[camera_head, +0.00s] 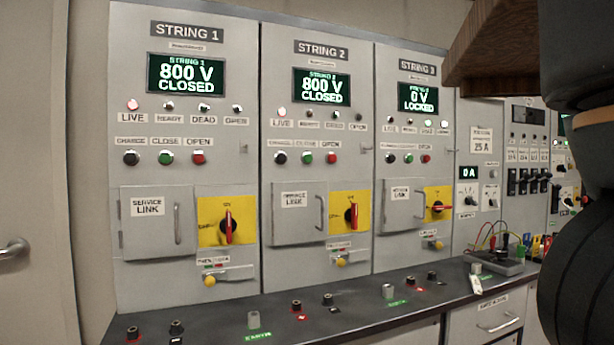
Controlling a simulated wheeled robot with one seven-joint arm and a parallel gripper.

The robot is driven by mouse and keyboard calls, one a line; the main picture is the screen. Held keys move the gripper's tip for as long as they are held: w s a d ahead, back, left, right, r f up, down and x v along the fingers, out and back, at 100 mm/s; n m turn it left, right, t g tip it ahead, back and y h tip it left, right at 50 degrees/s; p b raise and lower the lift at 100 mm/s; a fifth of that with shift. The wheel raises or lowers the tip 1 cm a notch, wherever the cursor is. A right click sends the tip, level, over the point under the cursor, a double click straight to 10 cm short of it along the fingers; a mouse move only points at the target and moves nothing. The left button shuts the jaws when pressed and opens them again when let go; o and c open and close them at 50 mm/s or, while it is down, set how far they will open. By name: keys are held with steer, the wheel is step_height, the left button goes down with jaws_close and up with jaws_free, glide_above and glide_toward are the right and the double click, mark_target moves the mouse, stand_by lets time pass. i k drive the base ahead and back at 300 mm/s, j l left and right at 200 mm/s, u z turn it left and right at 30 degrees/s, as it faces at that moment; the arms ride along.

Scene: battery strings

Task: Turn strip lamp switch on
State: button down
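I cannot pick out a strip lamp or a switch labelled for one in this view. A row of black switches (527,183) sits on the right-hand panel (528,130), but their labels are too small to read. Dark rounded parts of my arm fill the right edge and hide part of what lies behind them. My gripper's fingertips do not show.
Cabinets STRING 1 (187,33), STRING 2 (321,50) and STRING 3 (418,68) stand behind a dark bench (365,311). Terminals and a wired box (497,263) stand on it. A brown wooden block (495,50) overhangs upper right. A door handle (15,250) is left.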

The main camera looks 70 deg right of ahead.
mark_target(492, 202)
steer(key=z, duration=2.8)
steer(key=i+l, duration=0.15)
steer(key=l, duration=0.2)
steer(key=i+l+z, duration=0.1)
steer(key=l, duration=0.2)
steer(key=i+l, duration=0.2)
steer(key=l, duration=0.15)
